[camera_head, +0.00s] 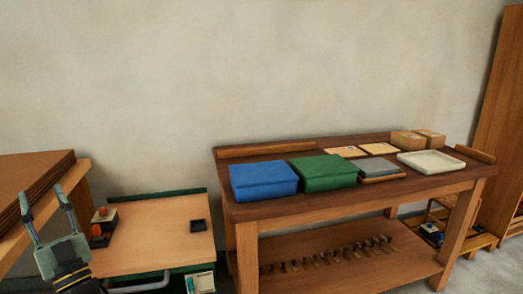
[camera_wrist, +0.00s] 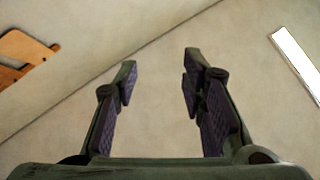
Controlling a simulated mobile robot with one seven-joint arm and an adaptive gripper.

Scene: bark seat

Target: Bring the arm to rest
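My gripper (camera_head: 42,196) shows at the lower left of the head view, its two fingers pointing up and spread apart. In the wrist view its fingers (camera_wrist: 160,75) are also wide apart, with nothing between them. The gripper stands in front of the left end of a low wooden-topped bench (camera_head: 158,235) and the brown-topped table at far left, apart from the objects as far as I can tell.
An orange-and-black item (camera_head: 103,222) stands close right of my gripper, and a small black tray (camera_head: 198,225) lies farther right. A dark workbench (camera_head: 290,205) holds a blue box (camera_head: 263,180), a green box (camera_head: 324,173) and a pale tray (camera_head: 431,162). The wall above is bare.

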